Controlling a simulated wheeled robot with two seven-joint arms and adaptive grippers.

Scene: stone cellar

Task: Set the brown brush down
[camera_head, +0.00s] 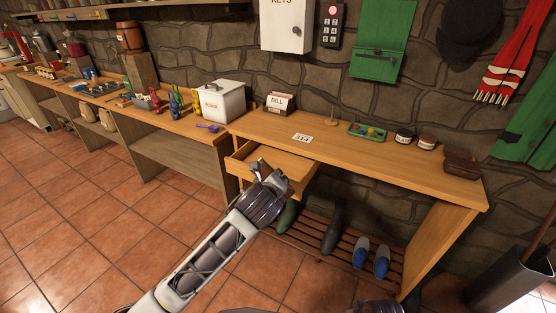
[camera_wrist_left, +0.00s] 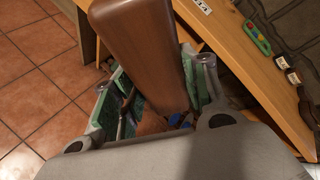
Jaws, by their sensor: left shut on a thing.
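The brown brush shows large in the left wrist view (camera_wrist_left: 143,45), as a smooth brown block standing up between the fingers. My left gripper (camera_wrist_left: 153,95) is shut on it, with green-faced pads on either side. In the head view my left gripper (camera_head: 277,177) is at the front of the wooden desk (camera_head: 370,160), by the open drawer (camera_head: 285,161). The gripper hides part of the drawer. Only a small dark-brown bit of the brush shows there. My right gripper does not show clearly.
The desk's front middle is bare. Shoes (camera_head: 333,229) stand on a slatted rack below.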

